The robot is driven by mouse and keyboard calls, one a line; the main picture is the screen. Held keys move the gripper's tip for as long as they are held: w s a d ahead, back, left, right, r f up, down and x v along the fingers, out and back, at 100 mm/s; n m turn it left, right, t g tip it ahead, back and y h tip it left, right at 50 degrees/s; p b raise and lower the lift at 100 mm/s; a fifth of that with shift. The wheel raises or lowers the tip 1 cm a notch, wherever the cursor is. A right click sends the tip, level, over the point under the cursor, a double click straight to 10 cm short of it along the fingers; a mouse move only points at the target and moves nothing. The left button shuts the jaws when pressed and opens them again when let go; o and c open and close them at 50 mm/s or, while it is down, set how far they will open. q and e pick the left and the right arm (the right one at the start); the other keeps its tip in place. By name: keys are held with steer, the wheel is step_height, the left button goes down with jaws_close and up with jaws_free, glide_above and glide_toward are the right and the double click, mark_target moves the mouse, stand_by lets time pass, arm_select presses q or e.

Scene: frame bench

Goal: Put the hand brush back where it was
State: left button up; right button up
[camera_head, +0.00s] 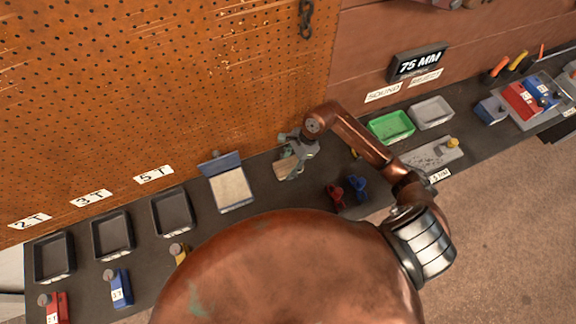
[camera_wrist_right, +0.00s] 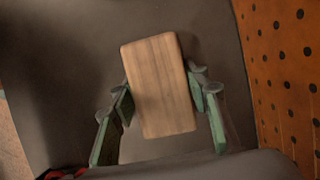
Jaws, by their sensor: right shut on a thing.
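My right gripper (camera_head: 290,160) is shut on the hand brush (camera_head: 285,169), whose pale wooden top shows. In the right wrist view the brush (camera_wrist_right: 160,86) is a wooden block between the two green fingers (camera_wrist_right: 162,100), one on each long side. Its bristles are hidden. The brush is over the dark bench, near the pegboard; I cannot tell whether it touches the bench top. My left gripper is not in view.
A tray with a pale floor (camera_head: 231,189) stands left of the brush. Dark bins (camera_head: 172,213) line the bench further left. Green (camera_head: 391,126) and grey (camera_head: 431,112) trays stand at right. Red (camera_head: 335,196) and blue (camera_head: 357,188) items stand near the front edge. Bench beside the brush is bare.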

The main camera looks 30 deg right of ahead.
steer(key=shift+f, duration=0.2)
steer(key=o, duration=1.1)
steer(key=shift+r, duration=0.1)
steer(key=shift+r, duration=0.1)
steer(key=v, duration=1.2)
